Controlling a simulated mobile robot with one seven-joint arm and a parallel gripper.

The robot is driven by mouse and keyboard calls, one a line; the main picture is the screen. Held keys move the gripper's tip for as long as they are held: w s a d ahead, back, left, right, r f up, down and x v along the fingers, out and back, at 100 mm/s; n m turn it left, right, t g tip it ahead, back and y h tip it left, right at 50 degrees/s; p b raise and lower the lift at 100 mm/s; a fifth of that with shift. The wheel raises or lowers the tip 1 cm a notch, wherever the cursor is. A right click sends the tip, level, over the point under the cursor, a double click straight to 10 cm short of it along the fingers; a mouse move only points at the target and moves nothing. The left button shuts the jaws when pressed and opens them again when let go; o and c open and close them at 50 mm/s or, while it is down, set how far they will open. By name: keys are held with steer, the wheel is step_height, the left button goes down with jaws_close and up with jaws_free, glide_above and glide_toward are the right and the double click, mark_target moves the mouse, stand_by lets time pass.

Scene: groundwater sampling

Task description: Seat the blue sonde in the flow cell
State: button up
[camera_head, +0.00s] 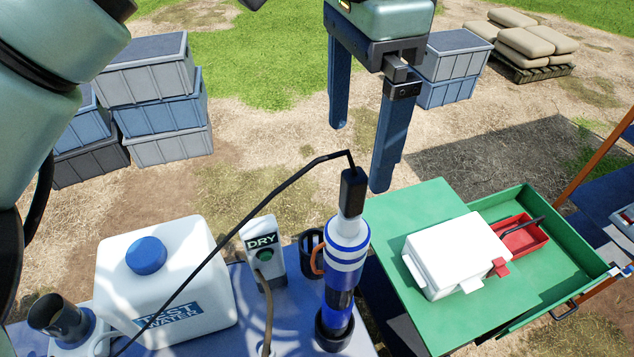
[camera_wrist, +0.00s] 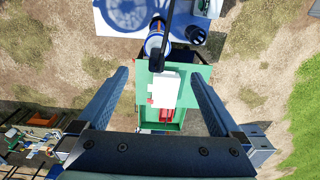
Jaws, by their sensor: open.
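The blue sonde (camera_head: 341,292), with white bands and a black cable head, stands nearly upright with its lower end in a dark round holder (camera_head: 332,337) on the blue table. In the wrist view, the sonde (camera_wrist: 157,42) is top centre, beyond my fingertips. My gripper (camera_head: 360,157) is open and empty, its fingers pointing down near the cable head, with no clear contact. The fingers (camera_wrist: 158,75) are wide apart in the wrist view. A dark open cup (camera_head: 58,317) on a white base is at lower left; I cannot tell whether it is the flow cell.
A white TEST WATER jug (camera_head: 190,255) and a DRY-labelled device (camera_head: 263,250) stand left of the sonde. A small dark cup (camera_head: 311,243) is close behind it. The black cable crosses over the jug. A green table (camera_head: 400,215) with a white box (camera_head: 452,255) is right.

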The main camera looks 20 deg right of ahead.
mark_target(349, 216)
step_height(349, 216, down, 7)
steer(key=shift+s, duration=0.15)
steer(key=shift+f+p, duration=1.05)
steer(key=shift+f, duration=1.8)
jaws_close()
steer(key=shift+r, duration=0.15)
